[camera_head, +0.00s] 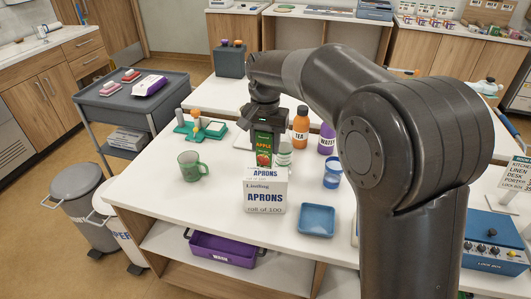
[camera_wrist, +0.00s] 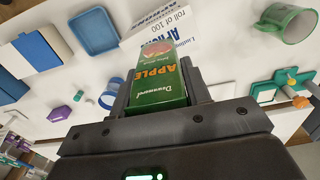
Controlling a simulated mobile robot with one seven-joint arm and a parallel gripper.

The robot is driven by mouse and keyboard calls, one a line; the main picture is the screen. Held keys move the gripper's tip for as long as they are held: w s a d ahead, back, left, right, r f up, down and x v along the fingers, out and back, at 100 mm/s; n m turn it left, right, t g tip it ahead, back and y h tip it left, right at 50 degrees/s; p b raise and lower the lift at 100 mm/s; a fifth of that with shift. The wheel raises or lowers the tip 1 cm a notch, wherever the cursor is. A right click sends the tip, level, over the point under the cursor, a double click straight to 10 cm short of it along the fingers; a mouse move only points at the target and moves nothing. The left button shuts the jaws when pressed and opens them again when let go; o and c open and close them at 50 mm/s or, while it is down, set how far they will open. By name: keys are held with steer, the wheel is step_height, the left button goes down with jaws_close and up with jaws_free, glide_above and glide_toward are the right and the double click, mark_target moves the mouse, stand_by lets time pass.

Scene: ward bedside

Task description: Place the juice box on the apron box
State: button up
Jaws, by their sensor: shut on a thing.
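My gripper (camera_head: 264,128) is shut on the juice box (camera_head: 264,148), a green carton with an orange APPLE label. In the wrist view the juice box (camera_wrist: 160,82) sits upright between the fingers. The apron box (camera_head: 265,195) is a white carton marked APRONS, standing on the white table. In the head view the juice box shows directly above and behind the top of the apron box; I cannot tell whether they touch. In the wrist view the apron box (camera_wrist: 186,22) is partly hidden behind the juice box.
A green mug (camera_head: 192,166) stands left of the apron box and a blue tray (camera_head: 318,220) lies to its right. A white-and-green container (camera_head: 284,155), a blue cup (camera_head: 332,174), and the orange TEA bottle (camera_head: 300,124) are close on the right. The front-left tabletop (camera_head: 150,192) is clear.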

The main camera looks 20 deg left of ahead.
mark_target(266, 153)
steer(key=shift+f, duration=1.75)
steer(key=shift+f, duration=0.1)
steer(key=o, duration=1.1)
step_height(266, 153, up, 12)
steer(key=shift+r, duration=0.15)
steer(key=shift+d, duration=0.1)
